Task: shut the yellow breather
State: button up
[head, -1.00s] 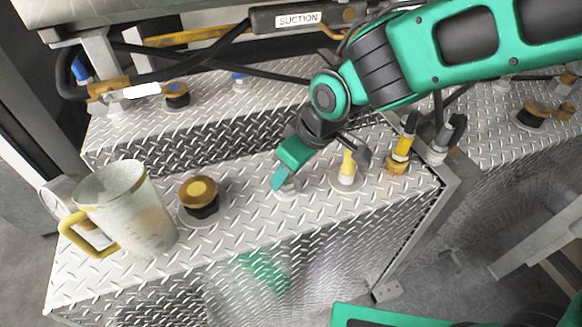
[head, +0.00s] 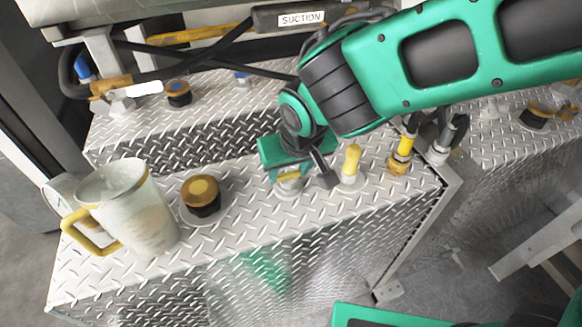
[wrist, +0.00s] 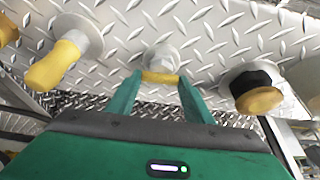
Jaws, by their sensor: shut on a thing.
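A low grey hex fitting (head: 288,186) with a flat yellow top (head: 289,174) stands on the diamond-plate step, between the black filler and the yellow knob; I take it for the yellow breather. In the wrist view its yellow part (wrist: 160,77) lies between my fingertips, with the grey hex body (wrist: 162,58) beyond it. My gripper (wrist: 160,80) is shut on the yellow part, one green finger at each end. In the head view my gripper (head: 287,170) is at the fitting, and the wrist hides some of it.
A black filler with a yellow-brown cap (head: 201,192) and a cloudy jug with a yellow handle (head: 130,205) stand to the left. A yellow knob (head: 351,163) stands close on the right, then a yellow-and-black fitting (head: 402,155). The step's front edge is clear.

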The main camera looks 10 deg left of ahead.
jog(key=o, duration=0.9)
jog(key=shift+w+r, duration=0.1)
jog(key=shift+w, duration=0.15)
jog(key=shift+o, duration=1.1)
jog(key=shift+s, duration=0.1)
